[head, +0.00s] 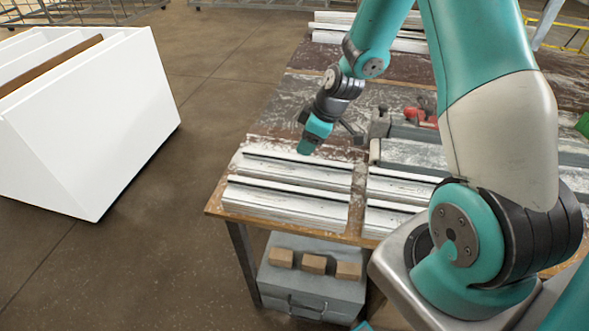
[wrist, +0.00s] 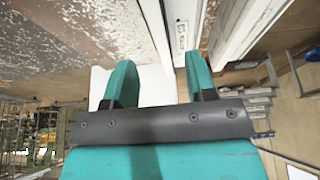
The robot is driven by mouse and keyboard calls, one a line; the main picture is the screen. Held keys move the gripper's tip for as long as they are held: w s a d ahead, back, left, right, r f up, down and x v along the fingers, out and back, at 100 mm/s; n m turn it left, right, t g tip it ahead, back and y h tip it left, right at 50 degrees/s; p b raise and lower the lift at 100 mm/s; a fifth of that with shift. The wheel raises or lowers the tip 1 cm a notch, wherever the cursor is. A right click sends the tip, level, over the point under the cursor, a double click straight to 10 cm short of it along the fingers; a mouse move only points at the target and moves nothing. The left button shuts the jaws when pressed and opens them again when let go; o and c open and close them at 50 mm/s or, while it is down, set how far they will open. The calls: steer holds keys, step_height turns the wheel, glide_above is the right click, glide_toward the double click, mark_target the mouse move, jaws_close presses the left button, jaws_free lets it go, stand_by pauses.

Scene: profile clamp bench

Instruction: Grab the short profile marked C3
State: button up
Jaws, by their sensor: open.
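Several short pale metal profiles lie on the bench in the head view. On its left half are a far profile (head: 300,171) and a near profile (head: 285,202); others lie to the right, partly behind my arm. I cannot read a C3 mark on any of them. My gripper (head: 308,148) is above the far edge of the far left profile, pointing down. In the wrist view my gripper (wrist: 161,68) is open, with nothing between the fingers. A pale profile (wrist: 182,28) with small, unreadable marks lies ahead of the fingertips, nearer the right finger.
The worn bench (head: 330,96) has a clamp with a red part (head: 420,117) behind the profiles. Long profiles (head: 330,27) lie at its far end. A white slotted rack (head: 95,125) stands on the floor at left. A grey box (head: 310,289) with brown blocks sits under the bench.

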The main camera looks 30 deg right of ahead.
mark_target(298, 157)
steer(key=shift+p+x, duration=1)
steer(key=shift+x, duration=2.05)
steer(key=shift+d, duration=0.2)
jaws_close()
